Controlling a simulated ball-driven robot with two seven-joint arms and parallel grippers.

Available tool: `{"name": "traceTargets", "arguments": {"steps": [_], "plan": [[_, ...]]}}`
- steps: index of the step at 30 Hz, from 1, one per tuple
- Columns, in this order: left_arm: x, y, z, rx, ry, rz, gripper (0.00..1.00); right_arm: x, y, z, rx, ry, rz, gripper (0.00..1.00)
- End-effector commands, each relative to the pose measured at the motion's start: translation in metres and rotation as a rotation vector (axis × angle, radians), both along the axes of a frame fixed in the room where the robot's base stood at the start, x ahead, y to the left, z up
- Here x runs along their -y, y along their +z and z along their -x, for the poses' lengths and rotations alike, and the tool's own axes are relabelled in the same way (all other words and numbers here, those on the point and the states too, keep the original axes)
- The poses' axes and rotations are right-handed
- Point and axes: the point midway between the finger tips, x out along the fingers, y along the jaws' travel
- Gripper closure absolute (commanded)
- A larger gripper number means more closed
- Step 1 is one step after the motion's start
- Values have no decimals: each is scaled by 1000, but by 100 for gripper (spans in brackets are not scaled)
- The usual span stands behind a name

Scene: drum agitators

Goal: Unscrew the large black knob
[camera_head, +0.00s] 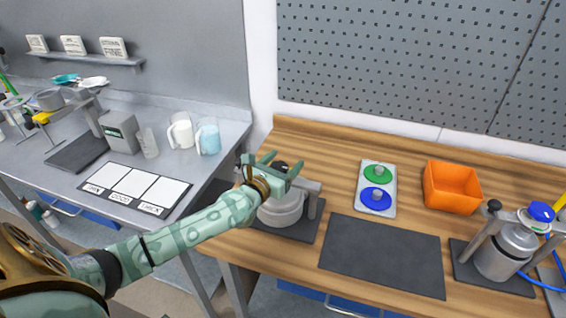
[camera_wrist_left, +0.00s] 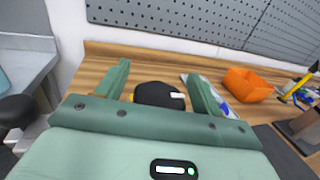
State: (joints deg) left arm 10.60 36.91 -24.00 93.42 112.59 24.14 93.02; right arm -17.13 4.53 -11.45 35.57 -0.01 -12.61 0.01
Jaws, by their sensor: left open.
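A large black knob (camera_head: 281,166) sits at the top of the frame over a grey drum (camera_head: 283,208) on the wooden bench. My left gripper (camera_head: 284,164) is at this knob, with its green fingers apart. In the left wrist view the black knob (camera_wrist_left: 158,94) shows between the two open fingers, with a gap on each side. The gripper (camera_wrist_left: 158,74) does not grip it. The gripper hides part of the knob and of the frame in the head view. My right gripper is not in view.
A second clamp with a black knob (camera_head: 494,206) and a blue knob (camera_head: 541,211) stands at the right. A tray with green and blue discs (camera_head: 376,188), an orange bin (camera_head: 452,187) and a clear dark mat (camera_head: 382,256) lie between. Mugs (camera_head: 181,131) stand on the left counter.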

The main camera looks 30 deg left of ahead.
Motion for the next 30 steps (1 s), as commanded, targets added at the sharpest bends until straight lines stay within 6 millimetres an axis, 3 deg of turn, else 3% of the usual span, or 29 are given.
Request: {"name": "traceTargets", "arguments": {"steps": [3,8,20,30], "plan": [[0,0,0,0,0,0,36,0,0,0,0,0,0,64],[0,0,0,0,0,0,78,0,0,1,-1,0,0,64],[-1,2,1,0,54,1,78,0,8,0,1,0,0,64],[-4,2,1,-1,300,7,78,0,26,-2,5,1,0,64]]}}
